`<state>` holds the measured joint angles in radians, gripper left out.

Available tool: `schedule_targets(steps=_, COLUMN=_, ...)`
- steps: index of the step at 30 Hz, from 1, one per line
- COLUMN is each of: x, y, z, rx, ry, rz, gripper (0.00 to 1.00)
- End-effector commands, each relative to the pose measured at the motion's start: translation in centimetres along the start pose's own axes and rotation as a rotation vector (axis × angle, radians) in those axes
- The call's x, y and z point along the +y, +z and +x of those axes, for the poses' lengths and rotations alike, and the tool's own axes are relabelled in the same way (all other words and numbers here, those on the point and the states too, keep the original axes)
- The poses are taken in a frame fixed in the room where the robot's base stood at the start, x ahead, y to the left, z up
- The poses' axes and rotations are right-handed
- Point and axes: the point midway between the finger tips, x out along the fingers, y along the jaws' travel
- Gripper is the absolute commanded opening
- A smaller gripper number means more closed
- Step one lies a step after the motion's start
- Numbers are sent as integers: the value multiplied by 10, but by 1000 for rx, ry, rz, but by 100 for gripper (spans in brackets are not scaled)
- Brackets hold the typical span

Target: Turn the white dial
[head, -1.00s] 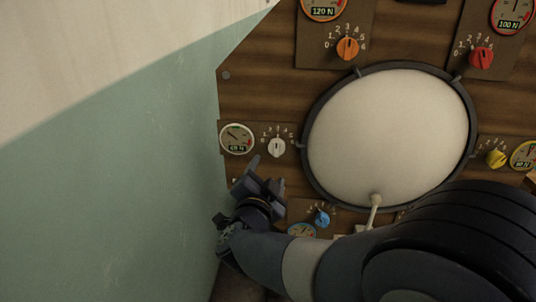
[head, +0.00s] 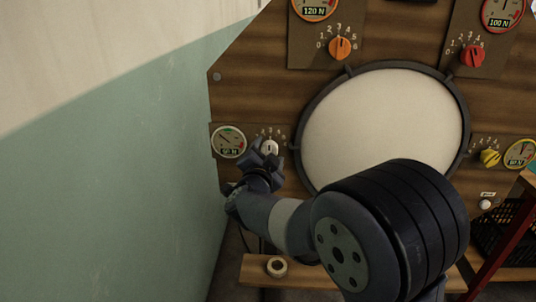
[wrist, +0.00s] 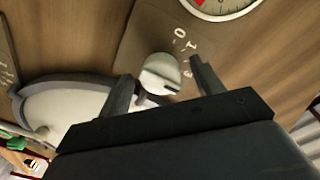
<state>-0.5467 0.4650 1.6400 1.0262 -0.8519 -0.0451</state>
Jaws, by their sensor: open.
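The white dial (head: 269,147) sits on a dark plate left of the big round drum head in the head view, beside a round gauge (head: 228,142). Numbers are printed around the dial. In the wrist view the dial (wrist: 158,74) shows between the fingers of my gripper (wrist: 165,82), with a dark slot on its face. My gripper (head: 264,152) is open, one finger on each side of the dial. I cannot tell whether either finger touches it. In the head view the gripper hides the dial's lower part.
The round drum head (head: 385,130) is right of my gripper. Orange (head: 340,48), red (head: 472,56) and yellow (head: 489,157) dials sit on other plates. A green and cream wall (head: 110,170) stands close on the left. A tape roll (head: 276,267) lies on a wooden ledge (head: 253,268) below.

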Motion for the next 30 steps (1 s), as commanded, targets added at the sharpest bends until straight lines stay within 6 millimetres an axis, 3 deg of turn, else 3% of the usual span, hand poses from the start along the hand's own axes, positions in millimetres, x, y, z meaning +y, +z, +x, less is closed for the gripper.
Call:
schedule_targets(steps=6, x=0, y=0, z=0, rx=0, ry=0, rz=0, gripper=61)
schedule_targets(steps=22, x=0, y=0, z=0, rx=0, ry=0, rz=0, gripper=19)
schedule_targets(steps=30, x=0, y=0, z=0, rx=-4, ry=2, rz=41, gripper=19)
